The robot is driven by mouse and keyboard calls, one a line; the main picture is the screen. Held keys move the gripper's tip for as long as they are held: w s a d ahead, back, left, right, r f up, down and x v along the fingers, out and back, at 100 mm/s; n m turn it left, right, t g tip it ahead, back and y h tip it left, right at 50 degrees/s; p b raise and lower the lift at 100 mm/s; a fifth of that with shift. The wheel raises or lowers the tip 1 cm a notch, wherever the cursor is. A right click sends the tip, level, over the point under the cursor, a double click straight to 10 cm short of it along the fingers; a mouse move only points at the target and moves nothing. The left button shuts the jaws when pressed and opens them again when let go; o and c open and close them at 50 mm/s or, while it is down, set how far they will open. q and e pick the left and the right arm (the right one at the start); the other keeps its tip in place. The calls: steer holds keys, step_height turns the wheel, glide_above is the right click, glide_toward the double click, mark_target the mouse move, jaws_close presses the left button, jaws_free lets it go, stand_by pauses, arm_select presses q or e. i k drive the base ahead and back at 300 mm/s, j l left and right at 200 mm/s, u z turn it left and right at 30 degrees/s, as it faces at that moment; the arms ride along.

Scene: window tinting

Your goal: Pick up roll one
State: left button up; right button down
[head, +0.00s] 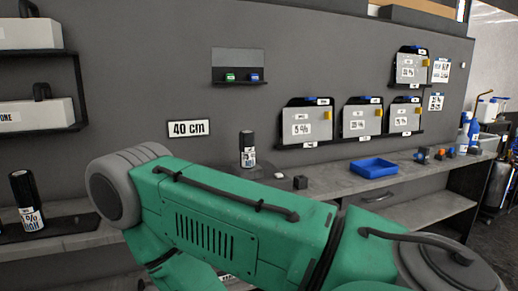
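No roll can be told for certain as roll one. A white box (38,114) on the lower left wall shelf has a label whose visible part reads "ONE"; it is cut off by the left edge. A similar white box (30,33) stands on the shelf above. A black cylinder (27,190) with a white label reading "HIGH" stands upright on the left bench. Another labelled black cylinder (247,148) stands upright on the middle bench. Neither gripper is in view. A large green and grey arm link fills the lower middle and hides part of the bench.
A blue tray (374,168) lies on the right bench, with small blocks (440,154) beyond it. Several framed panels (362,121) hang on the wall. A "40 cm" sign (188,128) and a small shelf with two little containers (240,77) are at the middle.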

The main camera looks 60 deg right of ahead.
mark_target(247, 138)
steer(key=z, duration=0.5)
steer(key=l+z, duration=0.1)
steer(key=z, duration=0.9)
steer(key=i+z, duration=0.1)
steer(key=z, duration=0.4)
